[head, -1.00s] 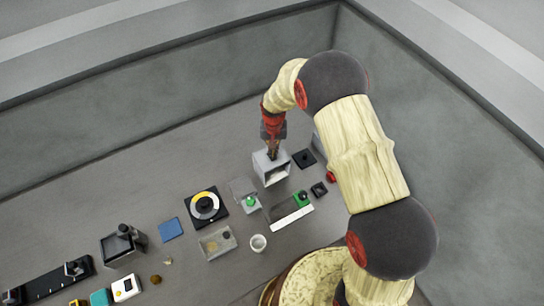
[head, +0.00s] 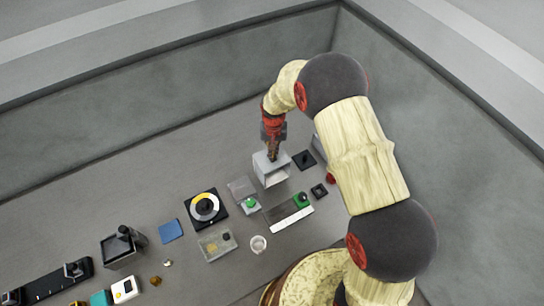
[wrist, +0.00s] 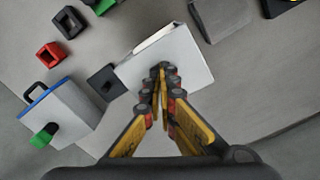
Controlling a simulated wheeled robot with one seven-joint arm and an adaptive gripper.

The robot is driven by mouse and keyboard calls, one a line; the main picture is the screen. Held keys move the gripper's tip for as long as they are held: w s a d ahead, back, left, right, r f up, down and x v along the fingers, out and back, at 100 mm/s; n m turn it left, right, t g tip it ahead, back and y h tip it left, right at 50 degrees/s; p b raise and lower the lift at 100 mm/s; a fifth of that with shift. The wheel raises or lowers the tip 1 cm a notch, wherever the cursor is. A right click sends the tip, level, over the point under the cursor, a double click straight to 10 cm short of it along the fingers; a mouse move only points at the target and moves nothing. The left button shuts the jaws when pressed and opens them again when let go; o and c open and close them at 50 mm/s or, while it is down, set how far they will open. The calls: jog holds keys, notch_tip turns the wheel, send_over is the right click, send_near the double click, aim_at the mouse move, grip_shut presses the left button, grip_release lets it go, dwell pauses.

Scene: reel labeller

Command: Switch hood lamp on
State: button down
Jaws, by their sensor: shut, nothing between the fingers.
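The hood (head: 262,178) is a pale grey box with an open front, standing on the table near the back in the head view. Its flat top (wrist: 190,62) fills the upper middle of the wrist view, with a bright edge along one side. My gripper (head: 272,157) points down at the hood's top from above. In the wrist view my gripper (wrist: 160,72) has its fingertips together over the top, with nothing between them. They look at or very near the surface; contact cannot be told. Any switch under the fingertips is hidden. The lamp itself is not visible.
A black square piece (head: 304,160) lies right of the hood. A blue-edged box with a green knob (wrist: 60,112) stands close by in the wrist view. A red block (wrist: 50,54) lies beyond. Several trays and a round dial (head: 204,207) lie in front and left.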

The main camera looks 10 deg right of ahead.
jog(key=shift+f+b, duration=0.8)
jog(key=shift+f, duration=0.35)
dwell(0.9)
jog(key=shift+r+p, duration=1.55)
jog(key=shift+r, duration=2)
jog(key=s+d+r+t+b, duration=0.2)
jog(key=s+d+r+b, duration=0.1)
jog(key=s+b, duration=0.5)
jog(key=s+d+r+n+t+b, duration=0.1)
jog(key=s+d+r+b, duration=0.3)
jog(key=s+b, duration=0.4)
jog(key=s+d+r+t+b, duration=0.2)
jog(key=s+d+r+b, duration=0.2)
jog(key=s+b, duration=0.4)
jog(key=s+d, duration=0.1)
jog(key=s, duration=0.4)
jog(key=shift+r+t+b, duration=0.25)
jog(key=shift+t+b, duration=0.05)
jog(key=shift+b, duration=0.1)
